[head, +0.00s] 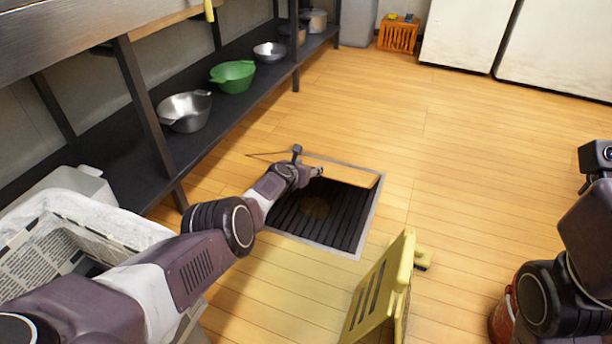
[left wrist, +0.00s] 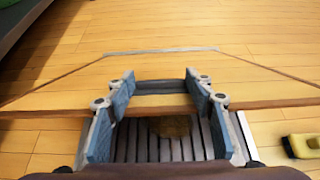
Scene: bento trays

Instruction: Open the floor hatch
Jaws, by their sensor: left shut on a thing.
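The floor hatch's wooden lid (head: 352,175) is raised and tilted at the far side of a metal-framed opening. A dark slatted grate (head: 318,215) shows in the opening, with a brownish patch on it.
A yellow folding floor sign (head: 378,290) stands close to the opening's near right corner. A basket with newspaper lining (head: 40,240) is at the left. A shelf holds a green colander (head: 232,76) and metal bowls. Floor beyond and right of the hatch is clear.

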